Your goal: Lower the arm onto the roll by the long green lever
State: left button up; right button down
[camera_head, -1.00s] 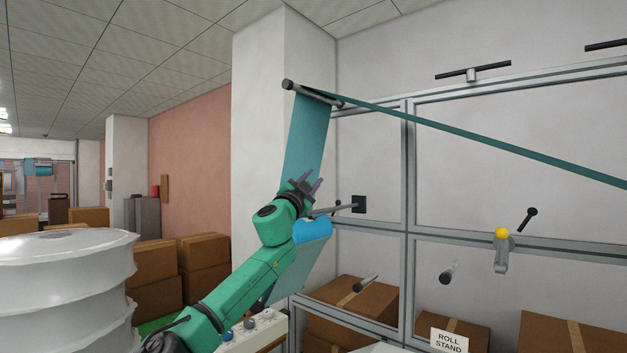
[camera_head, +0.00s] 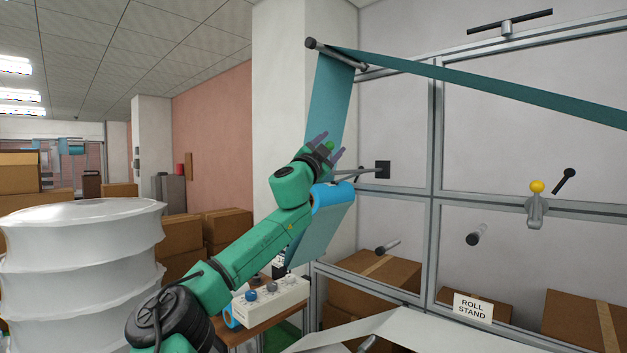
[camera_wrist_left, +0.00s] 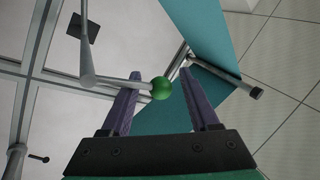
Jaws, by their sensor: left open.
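The long lever's green knob (camera_head: 329,146) shows between the fingers of my left gripper (camera_head: 329,147). In the left wrist view the green knob (camera_wrist_left: 162,88) sits near the tips of the two purple fingers (camera_wrist_left: 158,84), which are open, with room on the finger sides. Its grey rod (camera_wrist_left: 118,80) crosses the left finger and runs to a pivot bar. In the head view the pivot is on a black plate (camera_head: 383,170). The blue roll (camera_head: 322,198) is below my gripper, partly hidden by my wrist; whether the arm touches it I cannot tell. My right gripper is out of view.
A teal web (camera_head: 331,98) hangs from a roller (camera_head: 335,54) behind my gripper. A grey frame (camera_head: 437,130) stands right, with a yellow-knobbed lever (camera_head: 536,188). A control box (camera_head: 268,300) is below my arm. White stacked reels (camera_head: 82,265) stand at left.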

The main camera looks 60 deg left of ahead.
pick_arm(q)
jog(key=b+v, duration=0.9)
jog(key=v, duration=0.2)
jog(key=shift+s+d+f+b, duration=0.2)
jog(key=shift+s+f+b, duration=0.1)
jog(key=shift+b, duration=0.1)
jog(key=shift+w, duration=0.1)
